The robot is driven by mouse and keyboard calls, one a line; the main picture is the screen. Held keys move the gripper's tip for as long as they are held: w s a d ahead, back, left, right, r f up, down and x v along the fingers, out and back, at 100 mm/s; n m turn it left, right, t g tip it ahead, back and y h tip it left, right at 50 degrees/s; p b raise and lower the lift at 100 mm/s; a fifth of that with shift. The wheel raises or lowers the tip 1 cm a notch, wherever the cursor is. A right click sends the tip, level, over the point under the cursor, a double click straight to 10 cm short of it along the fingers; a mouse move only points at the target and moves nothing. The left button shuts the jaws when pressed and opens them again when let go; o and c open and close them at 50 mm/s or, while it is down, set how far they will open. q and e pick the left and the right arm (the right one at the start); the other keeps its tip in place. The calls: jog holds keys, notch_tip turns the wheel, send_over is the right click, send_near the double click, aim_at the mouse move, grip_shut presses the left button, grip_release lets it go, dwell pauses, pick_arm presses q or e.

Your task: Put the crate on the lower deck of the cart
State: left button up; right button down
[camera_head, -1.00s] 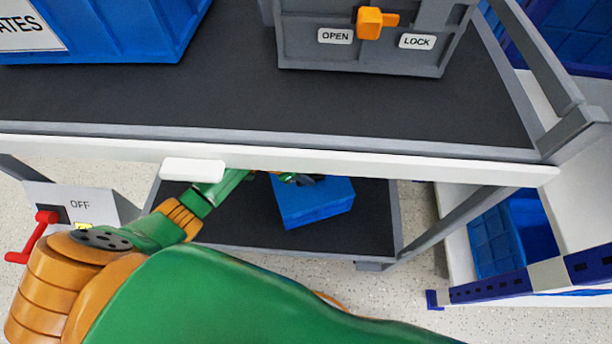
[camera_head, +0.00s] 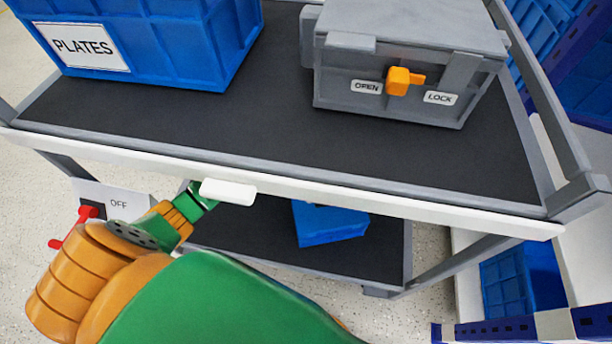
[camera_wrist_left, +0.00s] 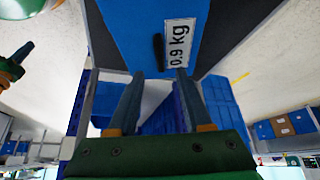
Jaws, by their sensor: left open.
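A blue crate (camera_head: 325,223) sits on the dark lower deck (camera_head: 262,224) of the cart, partly hidden by the upper deck's front edge.
The cart's upper deck (camera_head: 270,130) holds a blue "PLATES" crate (camera_head: 170,60) and a grey box (camera_head: 345,70) with an orange switch (camera_head: 399,81). A red lever (camera_head: 78,225) marked OFF is at left. A shelf with a blue bin (camera_head: 505,285) stands at right.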

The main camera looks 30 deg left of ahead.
pick_arm(q)
jog(key=v, duration=0.4)
jog(key=shift+a+r+p, duration=0.1)
jog(key=shift+p, duration=0.3)
